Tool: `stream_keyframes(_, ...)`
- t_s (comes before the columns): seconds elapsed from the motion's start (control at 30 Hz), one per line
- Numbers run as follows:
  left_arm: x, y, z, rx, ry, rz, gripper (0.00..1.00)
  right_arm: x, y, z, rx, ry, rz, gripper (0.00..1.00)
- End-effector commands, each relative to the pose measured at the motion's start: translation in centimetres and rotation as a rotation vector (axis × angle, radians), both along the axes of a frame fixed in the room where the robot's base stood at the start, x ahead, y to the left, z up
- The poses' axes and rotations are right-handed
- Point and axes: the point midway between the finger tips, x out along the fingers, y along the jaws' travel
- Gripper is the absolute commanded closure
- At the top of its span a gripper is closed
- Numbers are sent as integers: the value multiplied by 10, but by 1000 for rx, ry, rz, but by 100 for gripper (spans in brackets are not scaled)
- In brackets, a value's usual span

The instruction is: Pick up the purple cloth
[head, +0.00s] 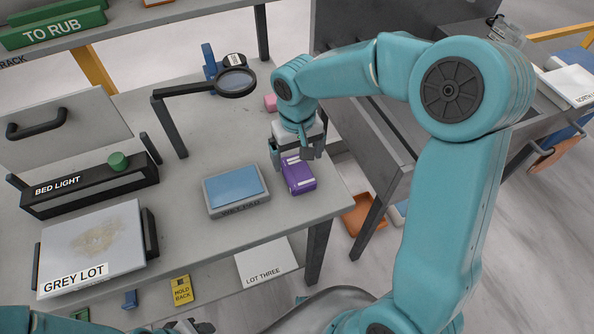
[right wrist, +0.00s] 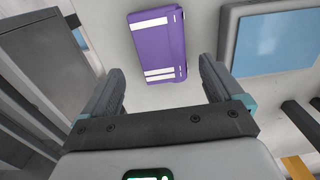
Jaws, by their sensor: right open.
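The purple cloth (head: 298,175) is a folded block with white stripes. It lies on the grey table near its right edge, right of the wet pad tray. My right gripper (head: 300,152) is just above and behind it in the head view. In the right wrist view the purple cloth (right wrist: 157,45) lies ahead of the two spread fingers, and the right gripper (right wrist: 160,85) is open with nothing between them. The gap between fingers and cloth is hard to judge. A bit of my left arm shows at the bottom left, but its fingers cannot be made out clearly.
The wet pad tray (head: 211,203) with a blue pad sits left of the cloth. A magnifier (head: 236,82) on a black arm stands behind. A pink block (head: 270,103) lies behind my gripper. A grey lot slab (head: 70,245) and bed light (head: 90,185) are at left.

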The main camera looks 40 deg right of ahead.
Motion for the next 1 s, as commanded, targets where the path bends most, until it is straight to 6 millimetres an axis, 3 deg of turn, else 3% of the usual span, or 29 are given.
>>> stream_keyframes(0.23,0,0,3,0,0,0,57,1,2,-38,0,4,1,6)
stream_keyframes(0.53,0,0,3,0,0,0,57,2,2,-44,1,0,0,6)
stream_keyframes(0.7,0,0,3,0,0,0,57,2,2,-44,0,1,0,62)
stream_keyframes(0.73,0,0,3,0,0,0,57,2,2,-44,0,1,0,67)
stream_keyframes(1.0,0,0,3,0,0,0,57,2,2,-43,0,1,0,67)
